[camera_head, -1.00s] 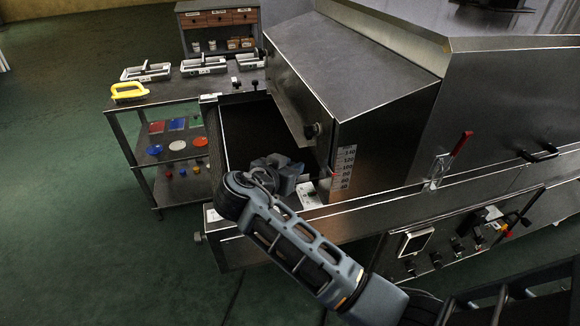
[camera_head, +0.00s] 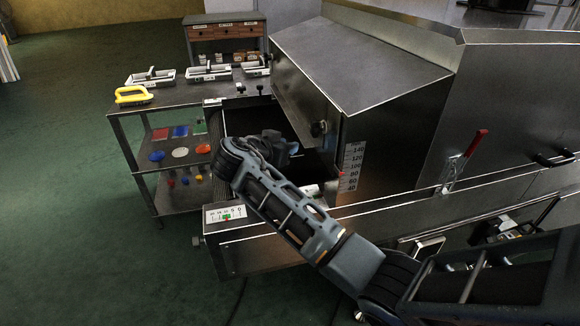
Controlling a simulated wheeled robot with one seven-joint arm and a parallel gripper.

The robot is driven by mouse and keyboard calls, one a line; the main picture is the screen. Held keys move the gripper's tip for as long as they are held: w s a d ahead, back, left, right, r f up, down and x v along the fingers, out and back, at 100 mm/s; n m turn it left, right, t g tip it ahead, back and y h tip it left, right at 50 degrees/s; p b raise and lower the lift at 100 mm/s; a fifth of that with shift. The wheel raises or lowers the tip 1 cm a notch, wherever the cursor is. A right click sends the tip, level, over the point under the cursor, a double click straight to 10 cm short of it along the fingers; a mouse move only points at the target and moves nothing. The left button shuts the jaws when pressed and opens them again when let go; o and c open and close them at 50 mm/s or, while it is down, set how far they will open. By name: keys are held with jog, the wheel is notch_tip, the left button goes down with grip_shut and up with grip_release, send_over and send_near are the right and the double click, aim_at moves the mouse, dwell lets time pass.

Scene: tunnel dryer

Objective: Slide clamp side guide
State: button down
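My gripper (camera_head: 278,146) is over the dark conveyor opening at the dryer's infeed, below the sloped hood. My wrist hides much of it, and its finger gap does not show. A white scale plate (camera_head: 224,213) with a green zone and a red mark lies on the near rail's left end. A pale block (camera_head: 308,190) sits by the rail under the hood, partly behind my arm. The side guide and its clamp cannot be clearly made out; my arm covers much of that area. A red-handled lever (camera_head: 475,144) stands upright on the dryer's side.
The metal hood (camera_head: 362,70) overhangs the opening, with a height scale (camera_head: 351,166) on its edge. A side table (camera_head: 125,110) at left holds trays (camera_head: 208,72) and a yellow-handled tool (camera_head: 133,96). The green floor at left is clear.

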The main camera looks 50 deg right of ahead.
jog(key=shift+w+d, duration=0.3)
jog(key=shift+w, duration=0.05)
jog(key=c, duration=0.9)
grip_release()
jog(key=shift+v, duration=3.9)
